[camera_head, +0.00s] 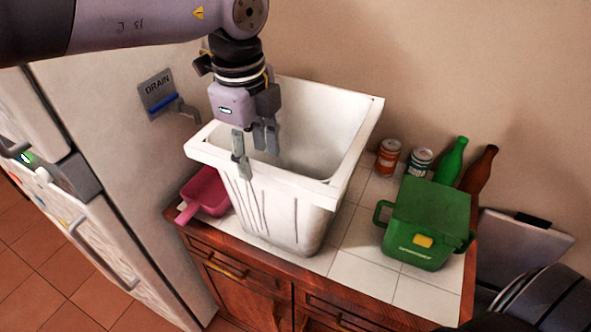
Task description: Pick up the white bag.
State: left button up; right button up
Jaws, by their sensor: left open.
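A large white tub-shaped container (275,209) with a wide rim and pleated front stands upright on the counter. It is the only white bag-like thing in view, and it looks more like a rigid bin. Its open top faces up, and the visible part of its inside looks empty. My left gripper (256,158) points down over its near rim, open and empty. One finger overlaps the near rim in the picture and the other shows over the opening. I cannot tell whether either finger touches it. My right gripper is not in view.
The tiled counter (348,262) also holds a pink dustpan-like thing (207,192) at left, a green lidded box (424,225), two cans (388,157), (419,162), and green (452,161) and brown (478,170) bottles at right.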

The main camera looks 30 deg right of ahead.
aim_at(257, 167)
pick_arm(q)
notch_tip(257, 167, down, 4)
jog(key=shift+w+r+p, duration=0.1)
jog(key=shift+r+p, duration=0.1)
jog(key=shift+p, duration=0.65)
jog(key=shift+f, duration=0.35)
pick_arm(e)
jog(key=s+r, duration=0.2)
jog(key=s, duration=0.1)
pick_arm(q)
jog(key=shift+c, duration=0.4)
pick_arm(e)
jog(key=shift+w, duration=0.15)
pick_arm(q)
jog(key=c, duration=0.4)
grip_shut()
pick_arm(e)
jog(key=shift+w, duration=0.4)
